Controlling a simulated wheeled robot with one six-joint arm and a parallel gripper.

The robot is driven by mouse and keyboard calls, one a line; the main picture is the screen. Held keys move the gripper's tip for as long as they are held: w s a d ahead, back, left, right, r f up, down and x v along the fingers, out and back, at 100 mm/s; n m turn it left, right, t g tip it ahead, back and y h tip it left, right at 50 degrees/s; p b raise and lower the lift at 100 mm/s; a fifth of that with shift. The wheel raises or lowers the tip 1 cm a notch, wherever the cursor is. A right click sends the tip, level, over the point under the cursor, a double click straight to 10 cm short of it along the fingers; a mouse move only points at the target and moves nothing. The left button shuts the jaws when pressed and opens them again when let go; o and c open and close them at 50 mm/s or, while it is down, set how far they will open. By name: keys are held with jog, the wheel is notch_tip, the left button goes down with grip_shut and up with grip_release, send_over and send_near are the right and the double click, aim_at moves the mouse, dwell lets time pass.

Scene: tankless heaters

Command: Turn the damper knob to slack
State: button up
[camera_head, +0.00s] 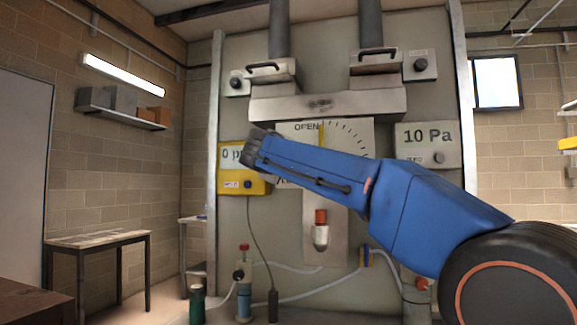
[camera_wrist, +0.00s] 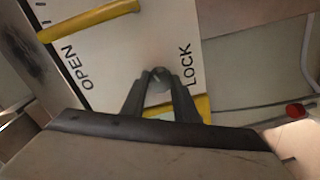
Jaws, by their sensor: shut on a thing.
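The pale damper plate (camera_head: 352,135) is on the wall unit in the head view, partly hidden behind my blue arm. It shows the word OPEN, a row of tick marks and an upright yellow pointer (camera_head: 322,133). In the wrist view the plate (camera_wrist: 125,52) carries OPEN and LOCK, and the yellow pointer (camera_wrist: 90,20) crosses the top left. A small grey round knob (camera_wrist: 159,74) is between these words, near LOCK. My gripper (camera_wrist: 160,78) is shut on this knob, one finger on each side. My arm hides the knob in the head view.
A yellow 0 ppm box (camera_head: 236,184) is left of the plate and a 10 Pa gauge (camera_head: 427,136) is right of it. A metal hood (camera_head: 327,104) is above. A red-topped fitting (camera_head: 321,218) and hoses are below.

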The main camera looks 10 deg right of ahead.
jog(key=n, duration=1)
jog(key=shift+a+f+n+h, duration=0.1)
jog(key=shift+f+n+h, duration=0.05)
jog(key=shift+n+h, duration=0.2)
dwell(0.5)
jog(key=o, duration=1.1)
jog(key=shift+c, duration=0.2)
jog(key=v, duration=1.7)
jog(key=shift+a+r, duration=0.15)
jog(key=shift+r, duration=0.05)
jog(key=shift+s, duration=0.15)
